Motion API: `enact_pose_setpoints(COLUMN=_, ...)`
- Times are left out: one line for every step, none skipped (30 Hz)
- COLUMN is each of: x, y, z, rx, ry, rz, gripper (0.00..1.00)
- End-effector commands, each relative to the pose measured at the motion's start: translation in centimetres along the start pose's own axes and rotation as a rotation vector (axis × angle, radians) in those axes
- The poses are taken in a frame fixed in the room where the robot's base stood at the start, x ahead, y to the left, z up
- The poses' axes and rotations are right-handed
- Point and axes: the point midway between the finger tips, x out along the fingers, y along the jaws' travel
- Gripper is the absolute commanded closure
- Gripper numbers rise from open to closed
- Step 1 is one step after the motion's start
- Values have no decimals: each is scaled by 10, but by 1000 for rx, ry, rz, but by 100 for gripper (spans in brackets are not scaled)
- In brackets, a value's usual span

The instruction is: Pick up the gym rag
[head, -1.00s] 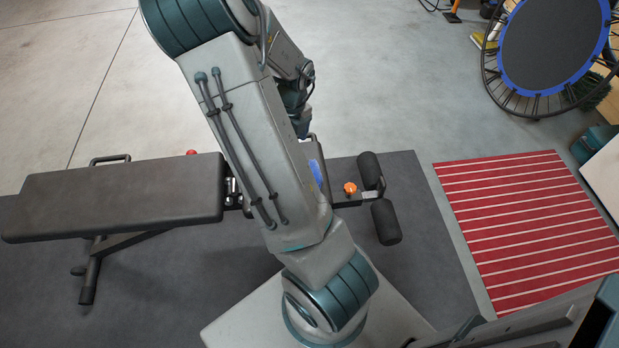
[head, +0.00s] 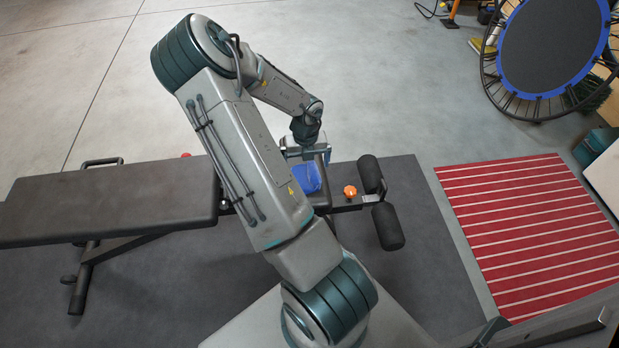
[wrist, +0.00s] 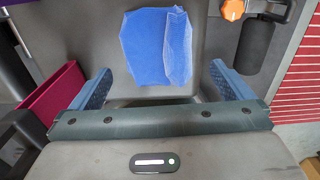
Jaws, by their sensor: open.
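The gym rag (wrist: 157,47) is a blue cloth with a folded right edge. It lies flat on the grey bench seat (wrist: 207,18) in the wrist view. In the head view the rag (head: 307,178) shows in part beside my arm, left of an orange knob. My gripper (wrist: 161,84) is open and empty in the wrist view, with one blue finger at each side. The rag lies between and beyond the fingertips, and I see no finger touching it. In the head view my gripper (head: 303,152) is above the seat near the rag, and its fingertips are hard to make out.
The bench's long dark backrest (head: 110,200) extends left. An orange knob (head: 350,191) and black foam rollers (head: 388,225) stand right of the seat. Open floor (head: 400,100) is behind the bench.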

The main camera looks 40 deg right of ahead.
Motion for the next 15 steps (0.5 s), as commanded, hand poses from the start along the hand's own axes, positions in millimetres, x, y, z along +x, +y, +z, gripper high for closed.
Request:
enact_pose_setpoints(x=3, y=0, z=0, rx=0, ry=1, rz=0, gripper=0)
enact_pose_setpoints(x=6, y=0, z=0, rx=0, ry=1, rz=0, gripper=0)
enact_pose_setpoints(x=10, y=1, z=0, rx=1, ry=1, rz=0, gripper=0)
enact_pose_setpoints(x=13, y=1, z=1, rx=1, ry=1, rz=0, gripper=0)
enact_pose_setpoints(x=18, y=2, z=1, rx=0, ry=1, rz=-1, gripper=0)
enact_pose_setpoints(x=24, y=3, z=1, rx=-1, ry=2, rz=-1, gripper=0)
enact_pose_setpoints(x=29, y=3, z=1, rx=-1, ry=2, rz=-1, gripper=0)
enact_pose_setpoints(x=35, y=4, z=2, rx=-1, ry=2, rz=-1, gripper=0)
enact_pose_setpoints(x=40, y=4, z=2, rx=0, ry=2, rz=-1, gripper=0)
enact_pose_setpoints(x=44, y=4, z=2, rx=1, ry=1, rz=-1, gripper=0)
enact_pose_setpoints(x=48, y=4, z=2, rx=1, ry=1, rz=0, gripper=0)
enact_pose_setpoints(x=51, y=4, z=2, rx=0, ry=1, rz=0, gripper=0)
enact_pose_setpoints(x=52, y=4, z=2, rx=-1, ry=1, rz=0, gripper=0)
enact_pose_setpoints(x=52, y=4, z=2, rx=-1, ry=0, rz=0, gripper=0)
enact_pose_setpoints(x=52, y=4, z=2, rx=-1, ry=0, rz=1, gripper=0)
